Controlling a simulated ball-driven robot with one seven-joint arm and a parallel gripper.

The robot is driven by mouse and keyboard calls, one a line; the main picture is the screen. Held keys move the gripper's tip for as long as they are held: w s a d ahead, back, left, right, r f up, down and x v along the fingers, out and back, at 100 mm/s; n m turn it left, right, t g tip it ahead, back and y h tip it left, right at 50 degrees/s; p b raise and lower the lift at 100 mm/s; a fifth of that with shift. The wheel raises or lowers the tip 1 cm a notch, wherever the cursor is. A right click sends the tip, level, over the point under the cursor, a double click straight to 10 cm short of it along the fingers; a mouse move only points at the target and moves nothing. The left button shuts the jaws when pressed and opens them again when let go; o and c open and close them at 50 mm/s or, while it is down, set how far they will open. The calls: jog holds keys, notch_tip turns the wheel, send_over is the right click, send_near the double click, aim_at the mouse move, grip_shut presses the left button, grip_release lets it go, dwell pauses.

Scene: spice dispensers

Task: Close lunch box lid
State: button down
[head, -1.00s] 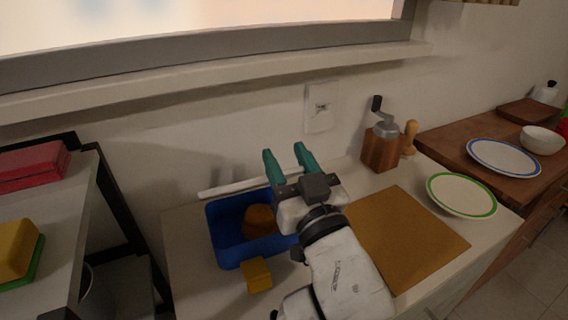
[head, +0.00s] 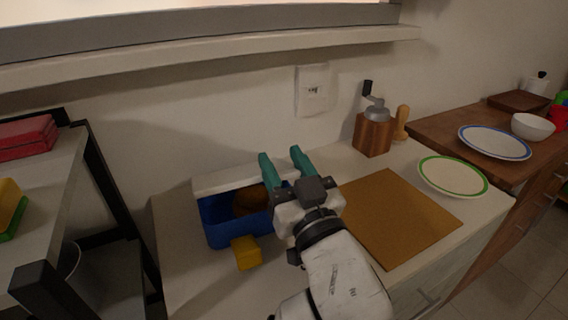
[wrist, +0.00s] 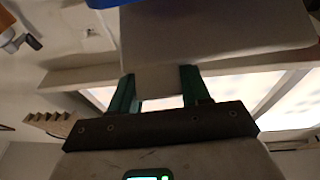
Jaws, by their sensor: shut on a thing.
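The blue lunch box (head: 222,233) stands on the counter left of my arm, with a brown rounded item (head: 248,201) inside. Its pale lid (head: 226,179) is tilted up along the back side, and the box is open. My gripper (head: 282,154) is over the right end of the box's back side, its green fingers pointing away toward the wall. In the wrist view the lid (wrist: 215,30) fills the top, and part of it lies between the two fingers (wrist: 160,88). My gripper is shut on the lid. My gripper and wrist hide the box's right end.
A yellow block (head: 246,252) sits against the box's front. A tan board (head: 392,218), a green-rimmed plate (head: 452,177) and a wooden grinder (head: 373,135) are to the right. A black-framed shelf (head: 107,195) stands left. The wall is close behind.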

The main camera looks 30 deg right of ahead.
jog(key=shift+f, duration=0.2)
jog(key=c, duration=0.6)
grip_release()
jog(key=shift+r, duration=0.15)
jog(key=s+a+p, duration=0.1)
jog(key=s, duration=1.4)
jog(key=shift+f+p, duration=0.35)
jog(key=shift+f, duration=0.05)
jog(key=shift+w, duration=0.1)
